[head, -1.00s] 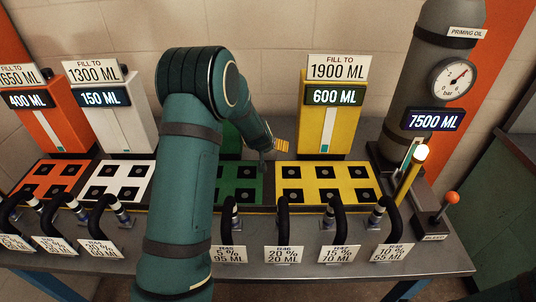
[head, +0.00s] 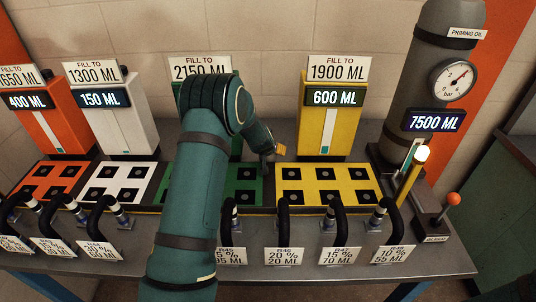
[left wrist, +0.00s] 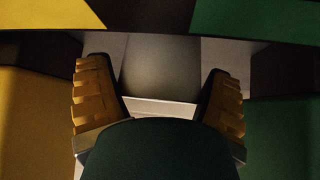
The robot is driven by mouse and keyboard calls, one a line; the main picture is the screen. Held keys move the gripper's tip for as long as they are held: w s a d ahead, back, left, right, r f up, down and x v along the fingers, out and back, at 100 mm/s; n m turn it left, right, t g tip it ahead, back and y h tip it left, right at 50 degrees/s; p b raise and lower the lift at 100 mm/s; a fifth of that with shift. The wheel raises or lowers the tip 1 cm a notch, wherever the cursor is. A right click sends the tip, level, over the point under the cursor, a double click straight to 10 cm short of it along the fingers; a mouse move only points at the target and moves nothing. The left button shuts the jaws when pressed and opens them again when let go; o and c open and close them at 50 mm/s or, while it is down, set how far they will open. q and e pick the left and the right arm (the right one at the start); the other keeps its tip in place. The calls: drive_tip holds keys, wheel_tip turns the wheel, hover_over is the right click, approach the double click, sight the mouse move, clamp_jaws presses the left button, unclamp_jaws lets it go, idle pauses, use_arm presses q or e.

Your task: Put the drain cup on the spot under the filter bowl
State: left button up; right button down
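I cannot make out a drain cup or a filter bowl in either view. My left arm reaches up over the bench in the head view. My left gripper (head: 281,150) is small there, between the green pad (head: 243,184) and the yellow pad (head: 328,185). The left wrist view shows its two ribbed golden fingers (left wrist: 158,97) spread wide apart. A grey surface shows between and beyond them; I see nothing clearly gripped. My right gripper is in neither view.
Orange (head: 60,128), white (head: 121,127) and yellow (head: 329,128) dispensers line the wall; a green one is mostly behind my arm. Black hoses (head: 339,219) with labels line the front. A grey priming oil tank (head: 408,97) and red-knobbed lever (head: 453,199) stand right.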

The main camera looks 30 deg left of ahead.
use_arm(q)
drive_tip(key=c, duration=0.7)
drive_tip(key=shift+o, duration=0.2)
